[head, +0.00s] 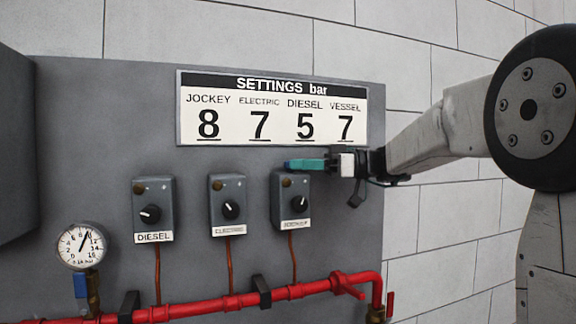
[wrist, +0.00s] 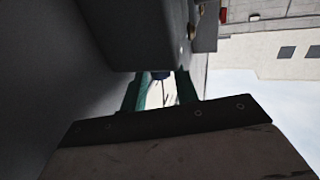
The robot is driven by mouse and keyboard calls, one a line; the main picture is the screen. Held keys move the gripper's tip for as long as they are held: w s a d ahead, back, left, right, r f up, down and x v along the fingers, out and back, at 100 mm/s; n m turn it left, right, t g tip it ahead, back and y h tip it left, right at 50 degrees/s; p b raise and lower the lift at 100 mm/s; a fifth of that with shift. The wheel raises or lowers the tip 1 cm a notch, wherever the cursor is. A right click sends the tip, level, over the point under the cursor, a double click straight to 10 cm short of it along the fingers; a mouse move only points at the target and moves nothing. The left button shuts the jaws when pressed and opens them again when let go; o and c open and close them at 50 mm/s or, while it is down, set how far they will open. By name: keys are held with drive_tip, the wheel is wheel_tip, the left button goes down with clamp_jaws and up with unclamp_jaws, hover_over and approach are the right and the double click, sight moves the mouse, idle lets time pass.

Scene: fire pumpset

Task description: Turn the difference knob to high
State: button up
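Three grey control boxes with black round knobs hang in a row on the grey panel. The left box (head: 166,205) is labelled DIESEL and the middle box (head: 216,212) ELECTRIC. The right box (head: 278,210) has a knob (head: 299,203) and a small label (head: 296,225) I cannot read surely. My gripper (head: 297,164) has teal fingers and is at the top of the right box, above its knob, partly covering the box's top edge. In the wrist view my gripper (wrist: 161,88) has its fingers apart, with no knob clearly between them. Contact with the box cannot be told.
A settings sign (head: 272,108) is above the boxes, close over my gripper. A round gauge (head: 80,246) is at lower left. A red pipe (head: 205,303) runs below. A large dark surface (wrist: 145,35) lies close before the fingers in the wrist view.

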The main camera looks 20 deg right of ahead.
drive_tip(key=shift+x, duration=1.4)
clamp_jaws()
drive_tip(key=c, duration=0.6)
unclamp_jaws()
drive_tip(key=shift+c, duration=0.2)
drive_tip(key=shift+s+m+t+h, duration=0.1)
drive_tip(key=shift+m+t+h, duration=0.25)
drive_tip(key=shift+t, duration=0.25)
drive_tip(key=m+t+h, duration=0.4)
drive_tip(key=t, duration=0.1)
drive_tip(key=shift+a+m+t, duration=0.15)
drive_tip(key=shift+m+t, duration=0.2)
drive_tip(key=shift+t, duration=0.05)
drive_tip(key=m+t+h, duration=0.2)
drive_tip(key=h, duration=0.1)
drive_tip(key=m+t+h, duration=0.2)
drive_tip(key=m+h, duration=0.1)
drive_tip(key=h, duration=0.1)
drive_tip(key=shift+m+h, duration=0.4)
drive_tip(key=shift+h, duration=0.05)
